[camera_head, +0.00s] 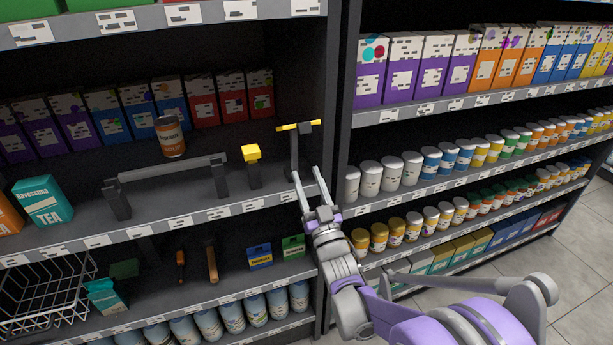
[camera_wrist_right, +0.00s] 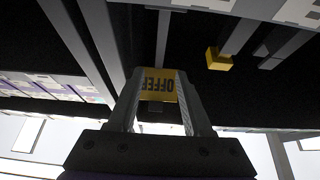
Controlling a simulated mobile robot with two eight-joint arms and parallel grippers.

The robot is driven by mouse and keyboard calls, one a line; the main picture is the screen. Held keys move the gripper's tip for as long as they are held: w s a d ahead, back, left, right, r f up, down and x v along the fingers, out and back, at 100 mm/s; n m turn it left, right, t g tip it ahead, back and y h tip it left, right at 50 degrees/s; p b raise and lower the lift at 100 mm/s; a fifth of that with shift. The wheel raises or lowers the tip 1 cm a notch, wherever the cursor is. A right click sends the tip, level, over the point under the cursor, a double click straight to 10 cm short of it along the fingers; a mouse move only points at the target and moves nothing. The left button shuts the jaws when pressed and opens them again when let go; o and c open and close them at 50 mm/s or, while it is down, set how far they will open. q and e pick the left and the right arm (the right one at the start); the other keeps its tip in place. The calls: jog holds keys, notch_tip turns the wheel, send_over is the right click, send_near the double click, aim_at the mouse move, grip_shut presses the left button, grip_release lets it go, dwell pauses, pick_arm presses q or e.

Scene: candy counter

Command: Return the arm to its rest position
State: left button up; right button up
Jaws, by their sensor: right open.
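My right arm comes in from the lower right in the head view. Its gripper (camera_head: 307,172) is open and empty, its two fingers pointing up in front of the shelf upright. Just beyond the fingertips stands a dark post with a thin yellow top (camera_head: 299,126) on the middle shelf. In the right wrist view the open fingers (camera_wrist_right: 161,76) frame a yellow sign reading OFFER (camera_wrist_right: 162,86), upside down; whether they touch it cannot be told. My left gripper is not in view.
A dark stand with a grey bar (camera_head: 172,167), a smaller yellow-topped stand (camera_head: 251,153), an orange can (camera_head: 171,137) and a teal tea box (camera_head: 42,200) stand on the middle shelf. A wire basket (camera_head: 45,290) is lower left. Floor (camera_head: 590,260) is clear.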

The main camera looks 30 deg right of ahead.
dwell(0.3)
jog(key=s+a+f+g+y+p, duration=0.3)
jog(key=s+a+f+g+p, duration=0.15)
jog(key=a+g, duration=0.35)
jog(key=s+a+f+n+g+y+p, duration=0.1)
jog(key=s+a+f+g+p, duration=0.1)
jog(key=s, duration=0.7)
jog(key=s+a+f+n+g+y+p, duration=0.1)
jog(key=s+a+f+g+p, duration=0.2)
jog(key=s+a+g, duration=0.4)
jog(key=s+f, duration=0.1)
jog(key=s, duration=0.2)
jog(key=shift+s+a+f+n+y, duration=0.15)
jog(key=shift+a+f+n+y, duration=0.05)
jog(key=shift+f+n+y, duration=0.2)
